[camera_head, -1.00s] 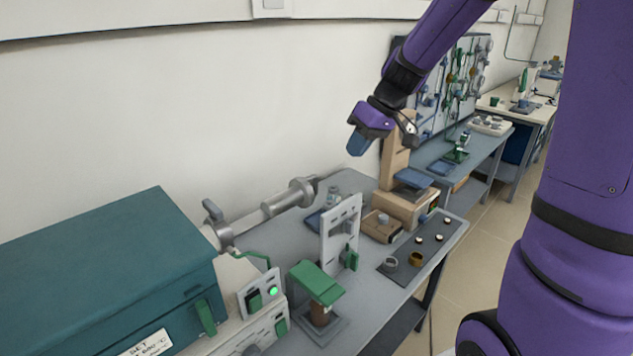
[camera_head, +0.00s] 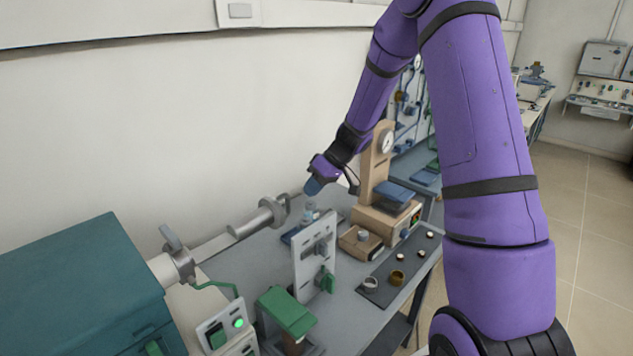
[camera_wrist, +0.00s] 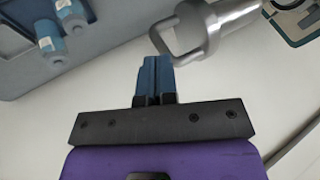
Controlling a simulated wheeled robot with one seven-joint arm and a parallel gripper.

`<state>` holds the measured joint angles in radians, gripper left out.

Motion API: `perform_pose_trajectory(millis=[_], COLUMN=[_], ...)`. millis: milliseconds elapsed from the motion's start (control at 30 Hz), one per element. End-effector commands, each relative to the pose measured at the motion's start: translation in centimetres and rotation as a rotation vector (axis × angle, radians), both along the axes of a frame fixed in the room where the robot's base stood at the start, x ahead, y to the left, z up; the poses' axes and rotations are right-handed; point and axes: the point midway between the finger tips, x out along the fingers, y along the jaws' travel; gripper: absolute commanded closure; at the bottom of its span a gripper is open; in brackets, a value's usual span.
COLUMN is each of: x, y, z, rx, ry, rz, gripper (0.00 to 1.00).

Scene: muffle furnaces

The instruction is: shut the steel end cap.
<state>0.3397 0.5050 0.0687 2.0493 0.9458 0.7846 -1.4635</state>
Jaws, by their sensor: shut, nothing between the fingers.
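The steel end cap (camera_head: 268,214) is a grey cylinder at the right end of a pale bar, standing out from the steel tube mouth (camera_head: 172,266) of the teal furnace (camera_head: 90,290). A gap separates cap and mouth. In the wrist view the cap (camera_wrist: 230,22) is at top right, its loop handle (camera_wrist: 160,38) pointing left. My gripper (camera_head: 313,187) is just right of and above the cap's handle end. In the wrist view my shut blue fingers (camera_wrist: 155,62) are empty and close to the loop; I cannot tell whether they touch it.
A white upright panel (camera_head: 302,270) and a green-topped stand (camera_head: 287,308) are in front of the cap. A tan press (camera_head: 375,175) with a dial stands to the right. Blue-capped bottles (camera_wrist: 50,40) are at upper left in the wrist view. The wall is close behind.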

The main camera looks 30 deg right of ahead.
Motion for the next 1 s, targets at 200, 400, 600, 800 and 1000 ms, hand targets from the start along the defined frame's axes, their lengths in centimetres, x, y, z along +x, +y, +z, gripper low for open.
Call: perform_pose_trajectory(millis=[200,400,600,800,1000], x=[0.8,0.4,-0.1,-0.2,-0.2], y=[2.5,5.0,6.5,6.7,6.7], z=[-3.4,-4.1,-4.1,-4.0,-4.0], rx=[0.001,0.000,0.000,-0.001,0.000], ry=[0.004,0.000,0.000,0.000,0.000], rz=[0.002,0.002,0.002,0.000,0.000], gripper=[1.00,1.00,1.00,1.00,1.00])
